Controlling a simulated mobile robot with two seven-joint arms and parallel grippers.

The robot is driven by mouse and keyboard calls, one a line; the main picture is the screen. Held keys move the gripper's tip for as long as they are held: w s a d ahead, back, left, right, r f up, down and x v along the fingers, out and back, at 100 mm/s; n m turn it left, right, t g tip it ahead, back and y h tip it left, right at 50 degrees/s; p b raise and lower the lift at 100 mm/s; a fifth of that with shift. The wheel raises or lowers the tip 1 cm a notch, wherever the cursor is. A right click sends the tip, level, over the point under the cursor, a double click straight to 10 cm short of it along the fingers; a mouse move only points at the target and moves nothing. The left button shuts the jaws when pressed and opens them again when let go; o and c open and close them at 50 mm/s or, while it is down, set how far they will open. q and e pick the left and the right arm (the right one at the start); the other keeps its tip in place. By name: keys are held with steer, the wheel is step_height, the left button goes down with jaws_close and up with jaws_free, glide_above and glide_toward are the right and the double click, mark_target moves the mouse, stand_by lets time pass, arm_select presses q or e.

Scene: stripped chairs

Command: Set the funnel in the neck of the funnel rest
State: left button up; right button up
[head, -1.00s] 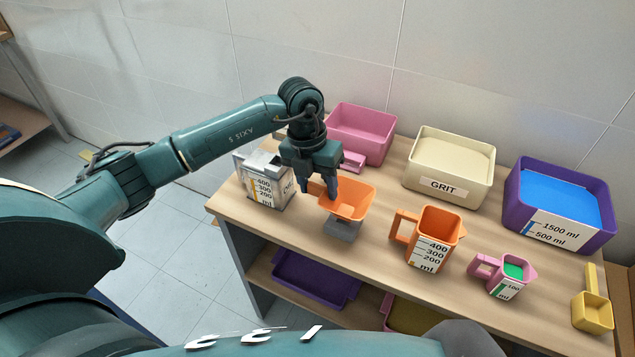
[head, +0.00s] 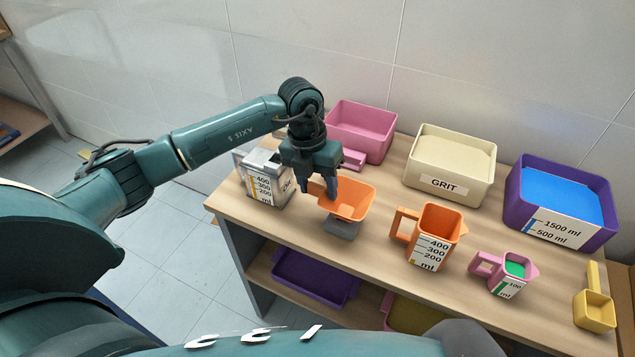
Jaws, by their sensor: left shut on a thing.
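The orange funnel (head: 357,201) is at the left-middle of the table, directly over the grey funnel rest (head: 343,229). The funnel's bowl faces up and looks roughly level. The bowl hides its spout and the neck of the rest, so I cannot tell how deep the spout sits. My left gripper (head: 318,191) comes down from above and is shut on the funnel at its left side. My right gripper is not in view.
A grey measuring container (head: 264,183) stands close left of the gripper. A pink bin (head: 366,127) is behind. The GRIT bin (head: 441,187), purple bin (head: 529,213), orange jug (head: 436,225), pink jug (head: 508,268) and yellow scoop (head: 594,312) stand to the right.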

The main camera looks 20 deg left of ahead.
arm_select(q)
steer(key=shift+f+b, duration=0.45)
steer(key=shift+f, duration=0.25)
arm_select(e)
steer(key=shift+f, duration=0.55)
arm_select(q)
steer(key=o, duration=1.4)
steer(key=shift+o, duration=0.2)
steer(key=shift+a+r, duration=0.2)
steer(key=shift+r, duration=1.05)
step_height(320, 180, up, 10)
steer(key=a+b, duration=0.1)
steer(key=shift+a+r, duration=0.25)
steer(key=shift+a, duration=0.1)
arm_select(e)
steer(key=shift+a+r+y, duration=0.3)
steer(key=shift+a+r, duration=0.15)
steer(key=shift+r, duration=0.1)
